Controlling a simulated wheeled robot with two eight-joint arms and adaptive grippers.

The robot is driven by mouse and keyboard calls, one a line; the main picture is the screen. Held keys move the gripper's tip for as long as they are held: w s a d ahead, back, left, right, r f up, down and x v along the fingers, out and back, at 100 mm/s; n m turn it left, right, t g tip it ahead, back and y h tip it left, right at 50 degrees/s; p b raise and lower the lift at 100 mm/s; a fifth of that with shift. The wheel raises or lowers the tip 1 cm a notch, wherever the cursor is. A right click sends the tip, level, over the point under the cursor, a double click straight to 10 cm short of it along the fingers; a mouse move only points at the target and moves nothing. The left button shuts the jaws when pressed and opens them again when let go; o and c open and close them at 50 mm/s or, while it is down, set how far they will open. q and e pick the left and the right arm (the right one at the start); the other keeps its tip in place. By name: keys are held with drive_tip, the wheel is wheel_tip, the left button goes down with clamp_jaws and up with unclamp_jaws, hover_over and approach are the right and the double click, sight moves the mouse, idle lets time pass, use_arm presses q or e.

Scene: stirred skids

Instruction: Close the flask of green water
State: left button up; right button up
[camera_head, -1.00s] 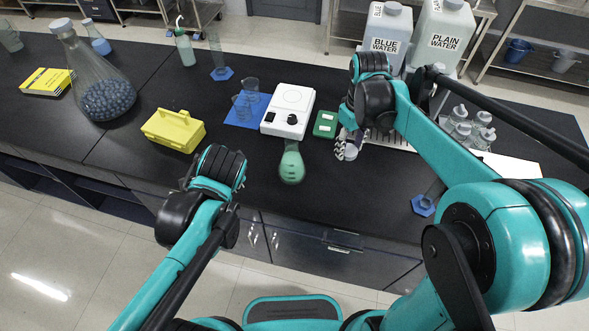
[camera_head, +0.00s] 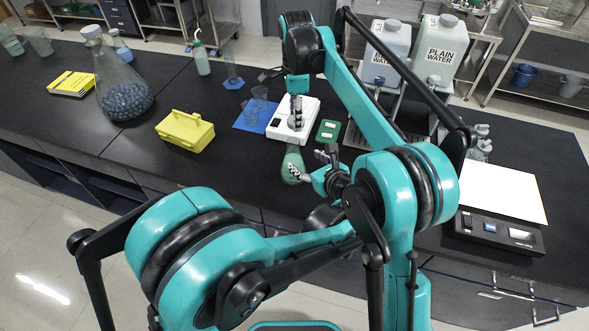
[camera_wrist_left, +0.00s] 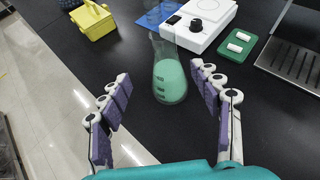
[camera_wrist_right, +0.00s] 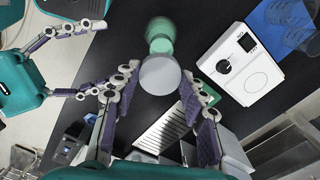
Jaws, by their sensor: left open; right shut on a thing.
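The flask of green water (camera_head: 292,160) is a conical glass flask standing on the black bench in front of the hotplate. In the left wrist view the flask (camera_wrist_left: 169,80) stands upright, just ahead of and between my left fingertips. My left gripper (camera_wrist_left: 160,75) is open, and its fingers (camera_head: 310,165) reach in low beside the flask. My right gripper (camera_wrist_right: 168,72) is shut on a round grey stopper (camera_wrist_right: 160,76), seen from above. It holds the stopper above the bench near the hotplate. In the right wrist view the flask (camera_wrist_right: 160,38) shows just beyond the stopper.
The white hotplate stirrer (camera_head: 305,105) stands behind the flask, with a green tray (camera_head: 328,131) to its right. A yellow box (camera_head: 185,131) and large flask (camera_head: 125,92) are at left. Plain-water (camera_head: 440,50) and blue-water jugs stand behind right. A black scale (camera_head: 495,235) is front right.

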drive_tip(key=shift+a+r+m, duration=0.1)
drive_tip(key=shift+a+m, duration=0.35)
drive_tip(key=shift+m, duration=0.05)
use_arm(q)
drive_tip(key=shift+s+d+f+m, duration=0.1)
drive_tip(key=shift+d+f+m, duration=0.05)
drive_tip(key=shift+d+m, duration=0.35)
drive_tip(key=x, duration=1.2)
clamp_jaws()
use_arm(e)
hover_over(293, 141)
drive_tip(key=shift+f, duration=2.5)
